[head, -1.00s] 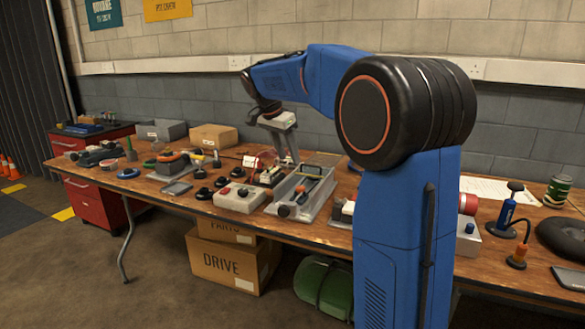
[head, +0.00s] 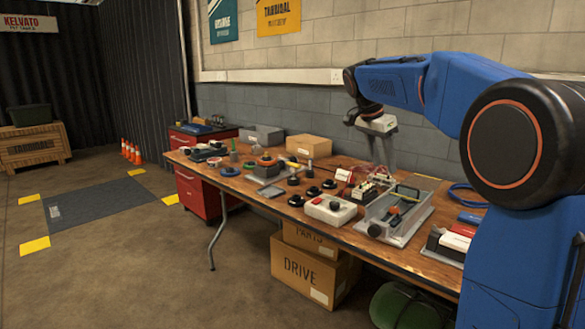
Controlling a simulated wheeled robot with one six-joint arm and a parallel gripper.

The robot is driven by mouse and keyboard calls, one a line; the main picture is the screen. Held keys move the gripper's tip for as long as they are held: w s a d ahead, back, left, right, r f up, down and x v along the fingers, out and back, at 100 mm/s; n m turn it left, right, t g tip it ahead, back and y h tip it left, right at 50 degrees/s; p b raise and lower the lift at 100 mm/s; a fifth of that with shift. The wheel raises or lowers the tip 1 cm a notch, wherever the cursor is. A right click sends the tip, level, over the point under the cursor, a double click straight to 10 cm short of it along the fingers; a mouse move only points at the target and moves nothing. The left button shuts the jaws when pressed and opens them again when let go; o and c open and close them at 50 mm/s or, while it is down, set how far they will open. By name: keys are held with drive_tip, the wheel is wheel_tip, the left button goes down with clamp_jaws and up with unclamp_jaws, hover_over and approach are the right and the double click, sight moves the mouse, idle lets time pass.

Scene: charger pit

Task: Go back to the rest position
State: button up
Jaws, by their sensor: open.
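My gripper (head: 385,155) hangs from my blue arm above the back part of the wooden workbench (head: 262,222). Its two grey fingers point down and are apart, with nothing seen between them. Below and in front of it stands a small block with terminals (head: 367,189), beside a grey metal tray (head: 398,222) that holds a dark device. I cannot tell whether the fingertips touch anything.
A white box with a red button (head: 330,209) and several black knobs lie left of the gripper. Cardboard boxes (head: 309,272) and a green bundle (head: 408,305) are under the bench. A red cabinet (head: 196,193) stands at its far end. The left floor (head: 120,275) is open.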

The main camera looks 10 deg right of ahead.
drive_tip(key=s+a+f+n+t+y, duration=0.1)
drive_tip(key=s+a+f+n, duration=0.2)
drive_tip(key=s, duration=0.9)
drive_tip(key=s+a+f+n+t+y, duration=0.1)
drive_tip(key=s+a+f+n, duration=0.3)
drive_tip(key=s+f+n, duration=0.3)
drive_tip(key=s+a+f+n+t+y, duration=0.1)
drive_tip(key=s+a+f+n, duration=0.3)
drive_tip(key=s+f, duration=0.8)
drive_tip(key=s+n+y, duration=0.1)
drive_tip(key=s, duration=0.6)
drive_tip(key=shift+t, duration=0.3)
drive_tip(key=shift+c, duration=0.6)
